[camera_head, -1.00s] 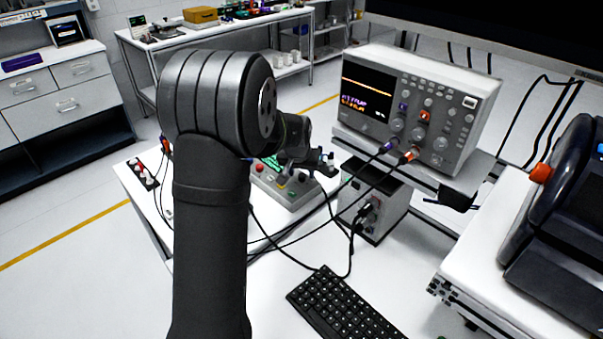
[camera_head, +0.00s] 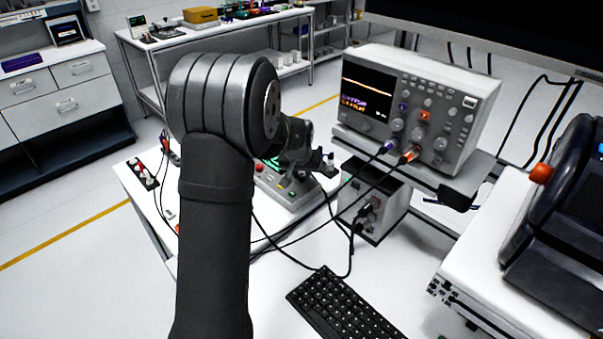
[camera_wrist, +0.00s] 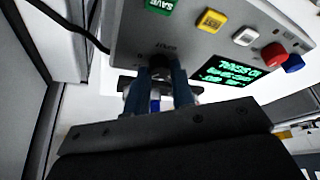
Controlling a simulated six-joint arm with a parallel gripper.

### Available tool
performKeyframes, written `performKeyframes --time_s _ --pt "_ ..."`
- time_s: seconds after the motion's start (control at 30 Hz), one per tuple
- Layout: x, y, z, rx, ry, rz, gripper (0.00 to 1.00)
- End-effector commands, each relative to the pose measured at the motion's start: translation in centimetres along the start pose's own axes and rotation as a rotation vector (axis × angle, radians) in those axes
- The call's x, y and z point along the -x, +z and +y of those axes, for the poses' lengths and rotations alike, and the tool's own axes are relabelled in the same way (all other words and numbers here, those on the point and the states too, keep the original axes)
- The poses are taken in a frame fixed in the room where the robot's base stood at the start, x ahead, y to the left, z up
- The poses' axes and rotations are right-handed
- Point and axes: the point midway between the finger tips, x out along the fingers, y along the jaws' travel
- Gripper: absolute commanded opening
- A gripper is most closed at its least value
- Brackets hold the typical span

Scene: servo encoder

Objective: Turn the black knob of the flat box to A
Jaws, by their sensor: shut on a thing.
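The flat grey box (camera_head: 291,194) stands on the white table, partly hidden behind my arm in the head view. It also shows in the wrist view (camera_wrist: 200,45), with a green-text display and several coloured buttons. My gripper (camera_wrist: 158,76) is at the box face, its two fingers on either side of the black knob (camera_wrist: 160,61), shut on it. Most of the knob is hidden between the fingers. Its pointer and the letter A cannot be made out. In the head view the gripper (camera_head: 326,164) is small and the knob cannot be made out.
An oscilloscope (camera_head: 450,85) stands on a shelf at the right, with cables running from its front across the table. A grey power unit (camera_head: 365,205) sits below it. A black keyboard (camera_head: 335,305) lies in front. A small terminal strip (camera_head: 142,174) lies at the left.

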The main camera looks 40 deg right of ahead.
Motion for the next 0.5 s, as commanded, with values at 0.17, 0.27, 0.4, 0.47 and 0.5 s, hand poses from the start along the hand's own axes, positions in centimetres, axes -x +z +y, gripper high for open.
performKeyframes --time_s 0.17,0.27,0.4,0.47,0.5 --pt "-0.02 0.02 0.21 0.093 -0.040 -0.001 0.00" --pt "-0.04 0.03 0.27 0.151 -0.063 -0.002 0.00" --pt "-0.07 0.03 0.30 0.229 -0.096 -0.002 0.00" --pt "-0.07 0.04 0.33 0.257 -0.108 -0.002 0.00" --pt "-0.08 0.05 0.34 0.273 -0.115 -0.002 0.00"
